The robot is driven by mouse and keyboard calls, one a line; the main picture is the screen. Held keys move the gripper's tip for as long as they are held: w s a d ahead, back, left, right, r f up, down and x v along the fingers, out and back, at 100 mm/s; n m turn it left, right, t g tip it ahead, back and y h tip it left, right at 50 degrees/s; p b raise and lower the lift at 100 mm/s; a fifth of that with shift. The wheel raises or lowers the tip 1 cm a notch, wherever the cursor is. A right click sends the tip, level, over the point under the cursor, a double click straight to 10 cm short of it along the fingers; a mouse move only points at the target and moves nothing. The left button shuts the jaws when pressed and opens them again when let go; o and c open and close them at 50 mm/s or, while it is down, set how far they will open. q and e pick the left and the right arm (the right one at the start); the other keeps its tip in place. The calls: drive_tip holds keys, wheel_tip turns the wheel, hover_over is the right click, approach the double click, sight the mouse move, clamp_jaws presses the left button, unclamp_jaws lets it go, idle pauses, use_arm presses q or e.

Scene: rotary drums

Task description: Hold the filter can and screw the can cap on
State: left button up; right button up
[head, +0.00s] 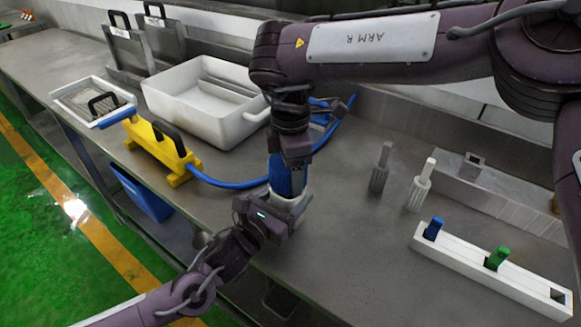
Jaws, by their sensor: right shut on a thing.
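The filter can (296,207) shows as a pale, round body standing upright on the steel bench, partly hidden by my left gripper. A blue ribbed part (288,182) sits right above it and looks like the can cap; I cannot tell whether it is seated. My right gripper (290,162) points straight down from above and is shut on the top of this blue part. My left gripper (275,216) reaches in from the lower left against the can's side. Its fingertips are largely hidden, so its closure cannot be told.
A yellow block with a blue hose (230,184) lies left of the can. Behind it is a white tub (175,98). The bench between can and rack is clear.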

drive_tip(key=shift+f, duration=0.55)
use_arm(q)
clamp_jaws()
use_arm(e)
drive_tip(key=m, duration=0.5)
drive_tip(key=shift+s+a+f+m, duration=0.1)
drive_tip(key=shift+s+a+m, duration=0.05)
drive_tip(key=shift+m, duration=0.25)
drive_tip(key=m, duration=0.4)
drive_tip(key=shift+s+m, duration=0.1)
drive_tip(key=shift+m, duration=0.2)
drive_tip(key=m, duration=1.2)
drive_tip(key=shift+a, duration=0.15)
drive_tip(key=o, duration=0.9)
drive_tip(key=shift+o, duration=0.2)
